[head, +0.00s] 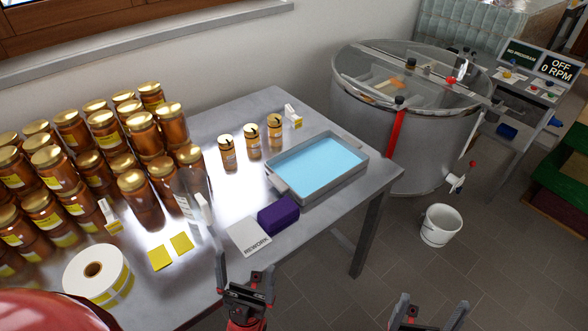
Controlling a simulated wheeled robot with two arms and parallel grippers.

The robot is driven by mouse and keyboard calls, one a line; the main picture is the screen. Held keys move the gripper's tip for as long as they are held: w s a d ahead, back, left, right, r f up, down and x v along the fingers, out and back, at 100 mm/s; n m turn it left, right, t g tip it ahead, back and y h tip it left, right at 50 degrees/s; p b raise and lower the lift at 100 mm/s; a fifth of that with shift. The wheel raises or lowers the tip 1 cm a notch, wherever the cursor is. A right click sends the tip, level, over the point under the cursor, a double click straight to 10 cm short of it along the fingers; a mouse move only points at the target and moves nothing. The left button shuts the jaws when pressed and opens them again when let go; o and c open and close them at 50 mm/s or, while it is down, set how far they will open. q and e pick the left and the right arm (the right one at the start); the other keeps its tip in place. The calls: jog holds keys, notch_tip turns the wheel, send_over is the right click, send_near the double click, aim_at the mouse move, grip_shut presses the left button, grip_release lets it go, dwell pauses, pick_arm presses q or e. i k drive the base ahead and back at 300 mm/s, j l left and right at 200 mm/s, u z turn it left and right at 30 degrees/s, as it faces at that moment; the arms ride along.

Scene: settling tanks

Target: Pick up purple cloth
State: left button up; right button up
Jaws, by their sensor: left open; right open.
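The purple cloth (278,215) is a dark purple folded block on the metal table (222,272), between the blue-filled tray and the white REWORK card. My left gripper (246,274) is open and empty at the table's front edge, in front of and a little left of the cloth, apart from it. My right gripper (430,308) is open and empty at the bottom of the view, right of the table and over the floor. Its lower part is cut off by the frame.
A tray of blue liquid (279,187) stands behind the cloth, with small jars (251,138) beyond. The REWORK card (246,238), yellow labels (160,258) and a label roll (96,272) lie leftward. Many honey jars (104,133) crowd the left. A white bucket (440,226) stands on the floor.

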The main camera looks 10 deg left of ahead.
aim_at(274, 215)
jog(key=i+l, duration=0.15)
jog(key=l, duration=0.2)
jog(key=i+l+u, duration=0.1)
jog(key=l, duration=0.25)
jog(key=i+l, duration=0.2)
jog(key=l, duration=0.15)
jog(key=i+l, duration=0.1)
jog(key=l, duration=0.25)
jog(key=i+l+u, duration=0.1)
jog(key=l, duration=0.25)
jog(key=i+l+u, duration=0.1)
jog(key=u, duration=0.9)
